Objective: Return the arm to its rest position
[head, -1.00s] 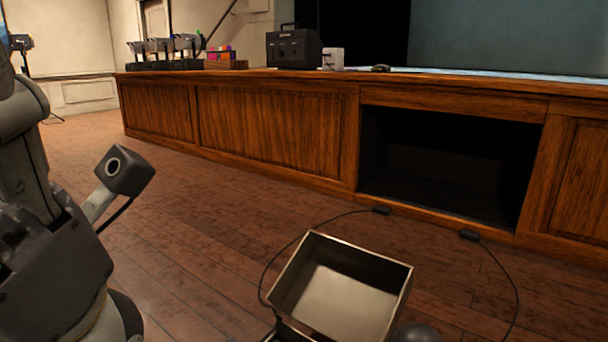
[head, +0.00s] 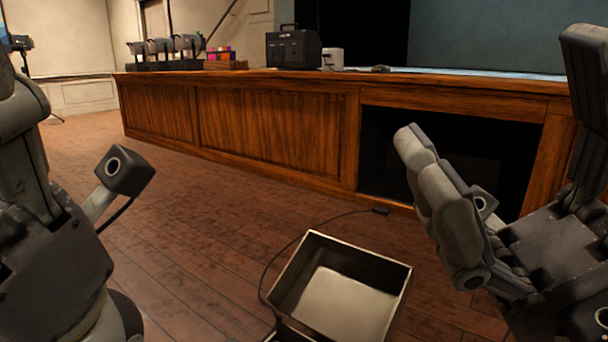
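My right gripper (head: 500,90) is at the right side of the head view, fingers pointing up. Its two fingers are spread wide with nothing between them. It is in front of the desk's dark opening, to the right of and above my open box. My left arm (head: 45,250) fills the left edge. Its gripper end is cut off by the frame, so I cannot tell its finger state, and no held object shows there.
A long wooden desk (head: 270,130) runs across the back, with a dark open bay (head: 385,150). On top are a black machine (head: 293,49), a small white device (head: 332,58), a rack of colored items (head: 222,58) and several dark stands (head: 165,53). An open-topped box (head: 345,295) is below centre.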

